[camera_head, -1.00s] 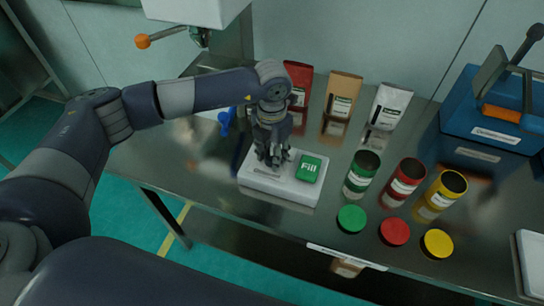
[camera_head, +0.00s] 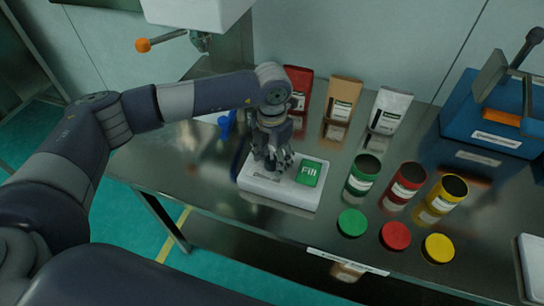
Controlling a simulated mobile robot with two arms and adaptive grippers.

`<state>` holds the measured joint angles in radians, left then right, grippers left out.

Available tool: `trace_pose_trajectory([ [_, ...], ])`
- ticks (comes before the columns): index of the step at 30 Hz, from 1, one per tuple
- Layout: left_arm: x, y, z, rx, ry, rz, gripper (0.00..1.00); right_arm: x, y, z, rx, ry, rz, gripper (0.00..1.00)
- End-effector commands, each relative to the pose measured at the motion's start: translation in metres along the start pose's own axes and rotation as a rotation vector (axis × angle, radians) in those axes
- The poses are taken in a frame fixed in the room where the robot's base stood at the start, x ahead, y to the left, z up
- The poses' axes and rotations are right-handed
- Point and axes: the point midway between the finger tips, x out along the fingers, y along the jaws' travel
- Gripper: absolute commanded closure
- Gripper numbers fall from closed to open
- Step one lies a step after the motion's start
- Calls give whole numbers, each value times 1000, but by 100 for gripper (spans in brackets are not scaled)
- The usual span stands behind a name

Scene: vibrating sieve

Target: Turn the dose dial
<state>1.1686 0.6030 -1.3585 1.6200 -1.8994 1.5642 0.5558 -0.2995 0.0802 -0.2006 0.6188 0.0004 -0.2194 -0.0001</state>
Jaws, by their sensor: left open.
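A white control box (camera_head: 290,194) with a green Fill button (camera_head: 310,172) lies on the steel table, left of centre. My left gripper (camera_head: 273,167) points down over the left part of the box, beside the Fill button, with its fingers apart. The dose dial cannot be made out; the gripper covers the part of the box under it. I cannot tell whether the fingers touch anything there. My right gripper is not in the view.
Red, tan and white pouches (camera_head: 343,102) stand behind on the steel table (camera_head: 200,163). Open green, red and yellow tins (camera_head: 407,183) stand at right, their lids (camera_head: 395,236) in front. A blue machine (camera_head: 490,115) is at far right. A white hopper with an orange-knobbed lever (camera_head: 143,45) hangs above.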

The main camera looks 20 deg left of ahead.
Motion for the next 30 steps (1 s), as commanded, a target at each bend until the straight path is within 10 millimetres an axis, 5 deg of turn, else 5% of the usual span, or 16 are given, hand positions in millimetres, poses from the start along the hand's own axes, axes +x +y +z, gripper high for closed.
trace_pose_trajectory([
  [18,-107,0,1,0,-4,1,46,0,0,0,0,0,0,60],
  [30,-119,0,0,0,-1,0,46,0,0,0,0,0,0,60],
])
